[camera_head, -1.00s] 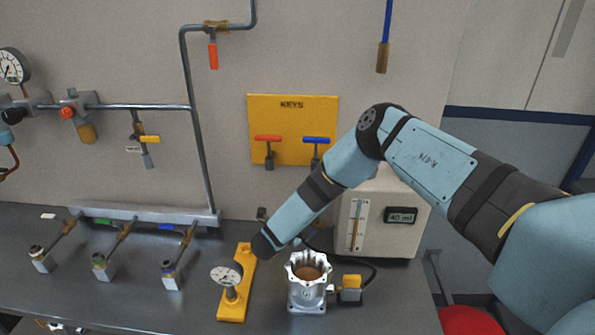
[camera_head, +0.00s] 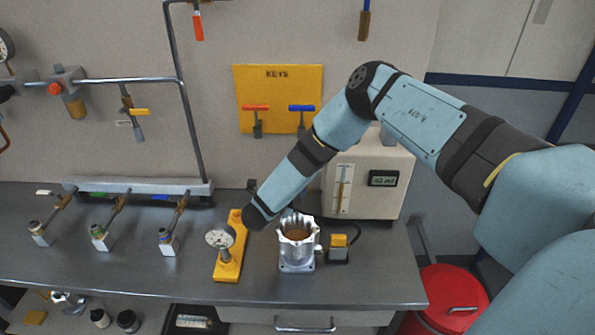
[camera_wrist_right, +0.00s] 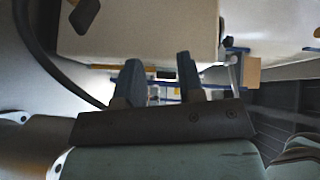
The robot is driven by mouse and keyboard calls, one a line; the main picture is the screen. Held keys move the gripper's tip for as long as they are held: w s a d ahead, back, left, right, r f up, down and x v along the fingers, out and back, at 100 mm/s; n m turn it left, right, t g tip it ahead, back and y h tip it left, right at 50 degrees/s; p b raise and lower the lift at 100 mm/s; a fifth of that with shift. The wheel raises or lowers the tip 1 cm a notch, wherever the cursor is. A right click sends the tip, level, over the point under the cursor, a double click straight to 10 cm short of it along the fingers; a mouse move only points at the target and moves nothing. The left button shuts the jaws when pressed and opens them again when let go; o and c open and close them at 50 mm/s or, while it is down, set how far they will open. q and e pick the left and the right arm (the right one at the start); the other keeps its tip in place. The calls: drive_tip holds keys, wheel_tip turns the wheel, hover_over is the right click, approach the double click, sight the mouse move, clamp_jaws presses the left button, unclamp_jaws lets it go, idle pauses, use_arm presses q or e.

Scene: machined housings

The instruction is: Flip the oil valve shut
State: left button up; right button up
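I cannot tell for sure which part is the oil valve. A beige box (camera_head: 400,170) with a sight tube (camera_head: 343,188) and a small display (camera_head: 383,178) stands at the back right of the bench. In front of it is a silver housing (camera_head: 297,265) with brown content inside. My right arm reaches across the front of the box, and its gripper is hidden in the head view. In the right wrist view my right gripper (camera_wrist_right: 160,78) has its fingers apart, with nothing seen held. The beige box (camera_wrist_right: 150,30) is just beyond them. My left gripper is not in view.
A yellow stand with a dial (camera_head: 228,265) is left of the housing; a yellow-topped block (camera_head: 338,248) is right of it. Several small valves line the bench's left. A yellow KEYS board (camera_head: 280,85) holds red and blue keys. A red bin (camera_head: 455,290) stands right of the bench.

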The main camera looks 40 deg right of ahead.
drive_tip(key=s+a+p, duration=0.2)
drive_tip(key=s+a, duration=0.2)
use_arm(q)
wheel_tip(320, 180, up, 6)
drive_tip(key=p, duration=0.4)
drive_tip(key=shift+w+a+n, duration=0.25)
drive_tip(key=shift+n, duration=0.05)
use_arm(e)
drive_tip(key=s+a, duration=0.5)
drive_tip(key=a, duration=0.1)
drive_tip(key=shift+s, duration=0.25)
